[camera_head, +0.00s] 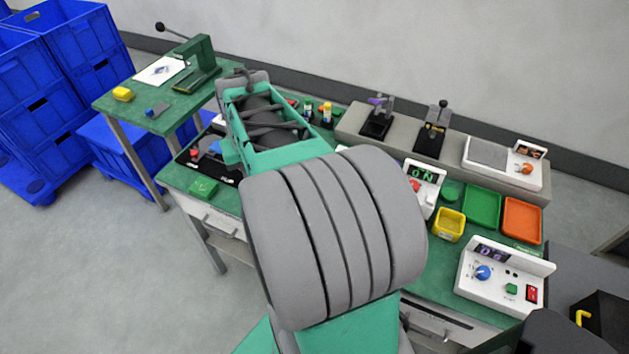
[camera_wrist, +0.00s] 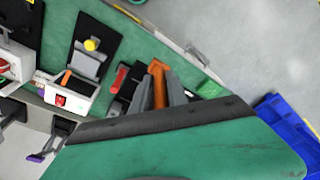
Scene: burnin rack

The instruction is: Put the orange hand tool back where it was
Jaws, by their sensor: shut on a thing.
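In the wrist view my gripper (camera_wrist: 158,86) shows two grey fingers shut on the orange hand tool (camera_wrist: 157,72), which stands up between them. The tool is over or close to a black tray or base (camera_wrist: 124,100) with a red part (camera_wrist: 120,77) beside it. I cannot tell whether the tool touches what is under it. In the head view my arm hides the gripper fingers and the tool. A black base with a red knob (camera_head: 195,152) shows there just left of my arm on the green bench (camera_head: 172,178).
A green block (camera_head: 203,187) lies near the bench's front left edge. A side table (camera_head: 115,107) with a green press (camera_head: 199,65) stands left. On the right are a yellow bin (camera_head: 450,224), green and orange trays (camera_head: 522,220), and a white control box (camera_head: 500,280).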

